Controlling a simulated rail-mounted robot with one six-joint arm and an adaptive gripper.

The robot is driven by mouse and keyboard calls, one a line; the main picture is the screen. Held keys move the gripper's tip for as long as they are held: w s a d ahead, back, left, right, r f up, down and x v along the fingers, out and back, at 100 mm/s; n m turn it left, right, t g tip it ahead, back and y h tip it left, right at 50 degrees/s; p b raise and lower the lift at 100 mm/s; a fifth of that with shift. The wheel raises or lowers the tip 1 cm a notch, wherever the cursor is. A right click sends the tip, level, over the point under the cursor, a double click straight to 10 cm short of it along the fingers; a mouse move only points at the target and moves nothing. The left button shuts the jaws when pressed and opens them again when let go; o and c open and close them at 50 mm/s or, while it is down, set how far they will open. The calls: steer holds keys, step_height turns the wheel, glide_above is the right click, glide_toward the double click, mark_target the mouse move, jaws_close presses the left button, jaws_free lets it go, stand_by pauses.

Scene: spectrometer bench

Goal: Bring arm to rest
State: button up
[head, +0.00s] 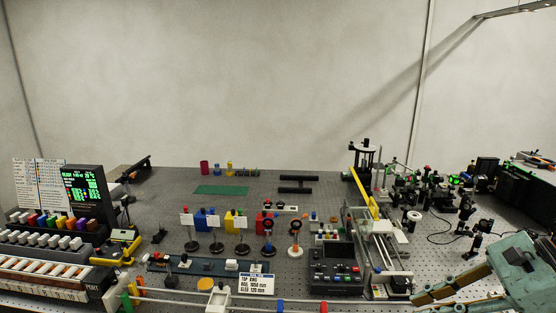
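My gripper (420,304) is at the lower right, coming in from the right edge on a grey-green wrist. Its two long fingers point left and stand apart, with no object visible between them. The lower finger is partly cut off by the bottom edge of the picture. The fingertips show just right of the black control box and the rail stage in the picture. I cannot tell how high they are above the bench.
A perforated bench (330,205) carries a black control box (335,268), a rail stage with a yellow bar (364,190), and several optics at the right. Stands with cards (215,225) fill the middle. A display (83,197) stands left. A green mat (221,190) lies behind.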

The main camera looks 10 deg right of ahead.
steer(key=s+a+r+n+g+h, duration=0.2)
steer(key=s+a+n, duration=0.1)
steer(key=a+n, duration=0.25)
steer(key=s+a+r+n+g+h, duration=0.1)
steer(key=s+a+r+n+g, duration=0.15)
steer(key=a+n, duration=0.3)
steer(key=s+a+r+n+t+h, duration=0.3)
steer(key=s+r+n, duration=0.6)
steer(key=r, duration=0.3)
steer(key=shift+s+r+t+h, duration=0.25)
steer(key=shift+t+h, duration=0.3)
steer(key=shift+h, duration=0.85)
